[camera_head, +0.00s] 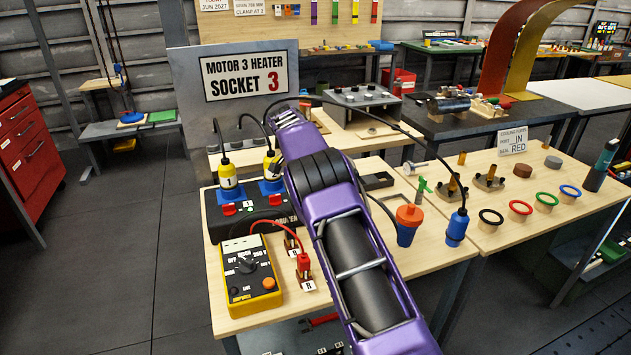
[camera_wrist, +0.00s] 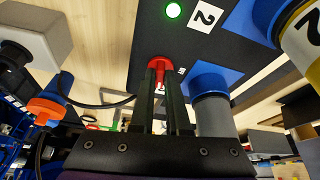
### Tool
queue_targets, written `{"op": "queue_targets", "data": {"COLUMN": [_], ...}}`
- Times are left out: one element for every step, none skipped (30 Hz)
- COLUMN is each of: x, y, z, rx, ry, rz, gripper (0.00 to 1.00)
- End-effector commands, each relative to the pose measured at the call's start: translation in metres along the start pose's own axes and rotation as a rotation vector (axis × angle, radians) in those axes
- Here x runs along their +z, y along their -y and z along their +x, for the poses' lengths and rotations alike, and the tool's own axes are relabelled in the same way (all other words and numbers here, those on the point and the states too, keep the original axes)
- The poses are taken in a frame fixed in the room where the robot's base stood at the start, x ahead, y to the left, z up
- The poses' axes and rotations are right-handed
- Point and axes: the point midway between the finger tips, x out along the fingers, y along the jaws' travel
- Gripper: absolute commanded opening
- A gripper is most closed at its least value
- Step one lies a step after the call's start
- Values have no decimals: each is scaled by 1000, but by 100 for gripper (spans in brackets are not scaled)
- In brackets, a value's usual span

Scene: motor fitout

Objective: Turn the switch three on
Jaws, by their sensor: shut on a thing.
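In the wrist view my gripper (camera_wrist: 159,72) is shut on a red switch (camera_wrist: 159,61) on the dark socket box (camera_wrist: 125,35). A white label (camera_wrist: 161,87) shows partly between the fingers; its number is not readable. A blue socket (camera_wrist: 207,78) with a grey plug body (camera_wrist: 212,116) is just right of the fingers. A lit green lamp (camera_wrist: 173,10) is beside a label 2. In the head view the black socket box (camera_head: 247,225) lies on the bench, with red switches (camera_head: 229,209) in front of plugs 1 and 2. My arm hides the third position.
A sign (camera_head: 250,76) reads Motor 3 Heater Socket 3. A yellow multimeter (camera_head: 252,272) sits in front of the box. An orange-capped blue plug (camera_head: 408,224) and a blue plug (camera_head: 456,229) are at the right. Cables arch behind the box.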

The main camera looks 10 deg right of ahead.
Motion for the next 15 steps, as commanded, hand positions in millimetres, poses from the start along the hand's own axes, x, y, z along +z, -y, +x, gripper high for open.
{"op": "queue_targets", "data": {"x": [0, 0, 0, 0, 0, -1, -1, -1, -1, -1, -2, -2, -2, -2, -2], "y": [0, 1, 1, 1, 2, 2, 3, 3, 4, 4, 4, 4, 4, 4, 4], "z": [2, 2, 2, 2, 2, 2, 2, 2, 2, 2, 2, 2, 2, 1, 2], "rx": [10, 16, 20, 26, 30, 35, 39, 43, 47, 50, 52, 56, 59, 61, 63], "ry": [-1, -1, -1, -1, -1, -1, -1, -2, -2, -3, -3, -4, -3, -4, -4], "rz": [20, 32, 48, 60, 71, 85, 96, 105, 116, 125, 133, 143, 149, 155, 163], "gripper": [0, 0, 0, 0, 0, 0, 0, 0, 0, 0, 0, 0, 0, 0, 0]}}
